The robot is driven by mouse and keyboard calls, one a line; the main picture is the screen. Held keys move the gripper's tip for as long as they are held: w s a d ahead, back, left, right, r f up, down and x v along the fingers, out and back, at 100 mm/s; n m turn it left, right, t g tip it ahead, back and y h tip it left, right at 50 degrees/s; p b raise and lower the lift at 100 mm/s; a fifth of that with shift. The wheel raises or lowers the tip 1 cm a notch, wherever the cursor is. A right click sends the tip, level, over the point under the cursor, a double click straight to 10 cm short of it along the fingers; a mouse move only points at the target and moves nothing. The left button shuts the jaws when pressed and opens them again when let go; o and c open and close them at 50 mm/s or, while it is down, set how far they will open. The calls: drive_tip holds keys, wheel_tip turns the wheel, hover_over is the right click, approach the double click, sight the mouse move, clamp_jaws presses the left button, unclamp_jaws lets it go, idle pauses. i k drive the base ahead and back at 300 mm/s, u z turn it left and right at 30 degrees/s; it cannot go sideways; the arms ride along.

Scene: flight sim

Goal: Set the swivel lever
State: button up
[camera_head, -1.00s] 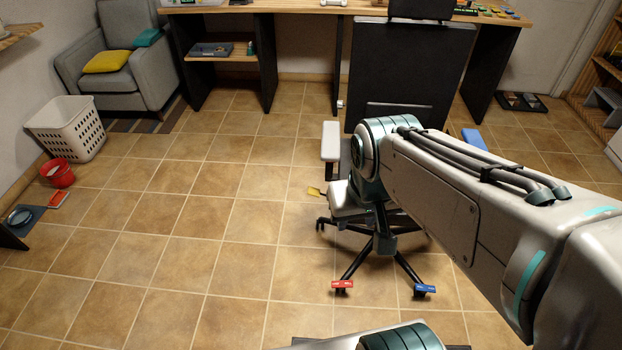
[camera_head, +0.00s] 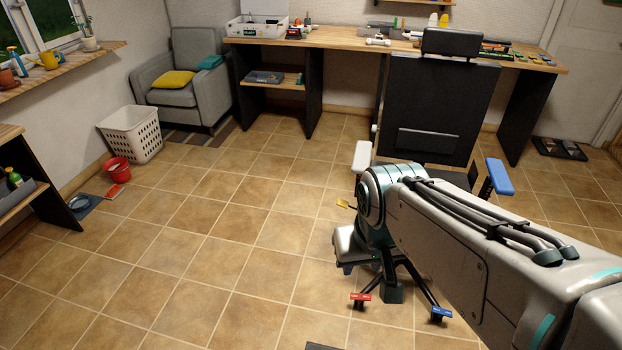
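An office-type chair with a black backrest (camera_head: 440,105) stands in front of the desk. A small yellow lever (camera_head: 344,203) sticks out at the left side of the chair, near seat height. It looks like the swivel lever, but no label can be read. My arm covers much of the seat and base. The chair has a white left armrest (camera_head: 362,156) and a blue right armrest (camera_head: 499,177). A red tab (camera_head: 360,297) and a blue tab (camera_head: 440,313) sit on its feet.
A wooden desk (camera_head: 340,43) runs along the back wall. A grey armchair (camera_head: 190,85), a white basket (camera_head: 133,132) and a red bucket (camera_head: 118,168) stand at left. A shelf (camera_head: 25,195) is at the left edge. The tiled floor (camera_head: 215,225) left of the chair is clear.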

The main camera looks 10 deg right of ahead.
sight(342, 203)
drive_tip(key=u, duration=0.7)
drive_tip(key=i, duration=1.55)
drive_tip(key=z, duration=0.7)
drive_tip(key=i, duration=0.45)
drive_tip(key=z, duration=0.3)
